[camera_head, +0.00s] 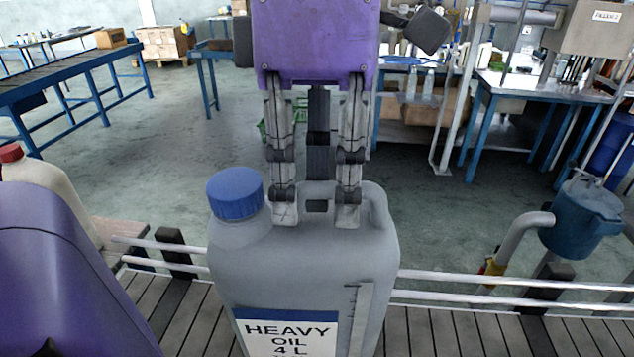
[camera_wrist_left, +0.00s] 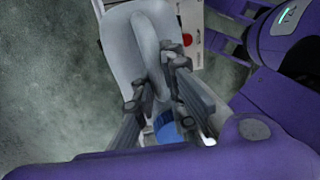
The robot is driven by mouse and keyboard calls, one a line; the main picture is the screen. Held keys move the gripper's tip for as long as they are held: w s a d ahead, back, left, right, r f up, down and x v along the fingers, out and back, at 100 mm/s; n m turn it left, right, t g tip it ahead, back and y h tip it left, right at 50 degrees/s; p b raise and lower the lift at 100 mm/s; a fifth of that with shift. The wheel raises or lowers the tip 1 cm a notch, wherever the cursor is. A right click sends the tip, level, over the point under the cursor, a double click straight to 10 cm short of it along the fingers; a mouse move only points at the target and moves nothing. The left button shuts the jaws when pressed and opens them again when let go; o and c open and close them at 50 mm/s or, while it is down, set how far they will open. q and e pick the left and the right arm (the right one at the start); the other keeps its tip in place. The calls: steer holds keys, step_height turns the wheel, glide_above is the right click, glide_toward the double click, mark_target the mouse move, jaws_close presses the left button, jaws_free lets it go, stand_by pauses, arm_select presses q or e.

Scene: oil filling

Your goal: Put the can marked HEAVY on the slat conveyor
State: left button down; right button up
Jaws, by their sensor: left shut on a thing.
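The grey can marked HEAVY (camera_head: 300,275) is upright in the middle of the head view, with a blue cap (camera_head: 236,193) and a label reading HEAVY OIL 4 L. My left gripper (camera_head: 316,212) points down from above and is shut on the can's top handle. In the left wrist view, the gripper's fingers (camera_wrist_left: 158,80) are on the handle of the grey can (camera_wrist_left: 122,50). The slat conveyor (camera_head: 455,332) runs across the bottom of the head view, behind and beside the can. The can's base is out of frame, so I cannot tell whether it touches the slats. My right gripper is not in view.
Pale guide rails (camera_head: 500,283) run along the conveyor's far side. A pale can with a red cap (camera_head: 40,185) stands at the left. A blue vessel with a pipe (camera_head: 583,215) is at the right. Slats right of the can are clear.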

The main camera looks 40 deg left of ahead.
arm_select(q)
steer(key=shift+f, duration=0.3)
steer(key=c, duration=1.7)
jaws_free()
steer(key=r, duration=0.4)
steer(key=w+a+r, duration=0.1)
steer(key=r, duration=0.3)
steer(key=w+r, duration=0.1)
steer(key=r, duration=0.3)
steer(key=shift+a, duration=0.2)
